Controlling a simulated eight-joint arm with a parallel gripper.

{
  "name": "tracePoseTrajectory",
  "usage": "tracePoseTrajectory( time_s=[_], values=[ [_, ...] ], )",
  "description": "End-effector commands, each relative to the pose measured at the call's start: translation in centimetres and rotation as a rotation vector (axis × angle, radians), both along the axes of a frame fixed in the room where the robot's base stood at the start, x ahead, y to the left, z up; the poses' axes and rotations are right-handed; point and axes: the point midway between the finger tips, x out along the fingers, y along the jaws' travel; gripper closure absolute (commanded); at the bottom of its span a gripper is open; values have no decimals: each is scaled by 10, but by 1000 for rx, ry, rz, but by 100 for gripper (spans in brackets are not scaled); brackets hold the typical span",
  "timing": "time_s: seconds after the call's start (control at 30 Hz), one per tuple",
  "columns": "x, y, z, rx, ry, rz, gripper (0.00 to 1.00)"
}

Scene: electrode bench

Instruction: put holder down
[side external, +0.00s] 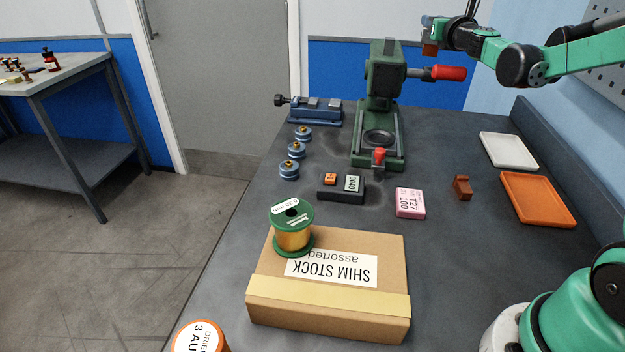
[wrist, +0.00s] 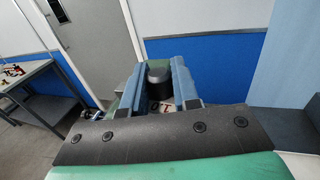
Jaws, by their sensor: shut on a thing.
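My gripper (side external: 431,38) is raised high at the upper right in the side view, above the bench and to the right of the green press. A small reddish-brown block (side external: 430,49), apparently the holder, is at its fingertips, clear of the bench. In the wrist view my gripper's two blue-grey fingers (wrist: 162,88) stand close together, with a dark rounded shape between them. I cannot tell whether that shape is part of the held thing. A similar brown block (side external: 462,188) stands on the bench between the pink box and the orange tray.
The green press (side external: 385,78) with its red handle stands at the back. A white tray (side external: 508,151), an orange tray (side external: 537,199), a pink box (side external: 410,203) and a black block (side external: 341,196) are on the bench. A spool stands on a cardboard box (side external: 330,309). Some bare bench lies between them.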

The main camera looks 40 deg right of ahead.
Motion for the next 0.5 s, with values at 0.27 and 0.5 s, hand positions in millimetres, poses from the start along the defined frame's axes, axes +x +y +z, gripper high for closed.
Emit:
tracePoseTrajectory(
  time_s=[0.27, 0.5],
  values=[
    [-9, -24, -7, 0, -2, -106, 100],
    [-56, -67, -27, -2, -1, -421, 100]
  ],
)
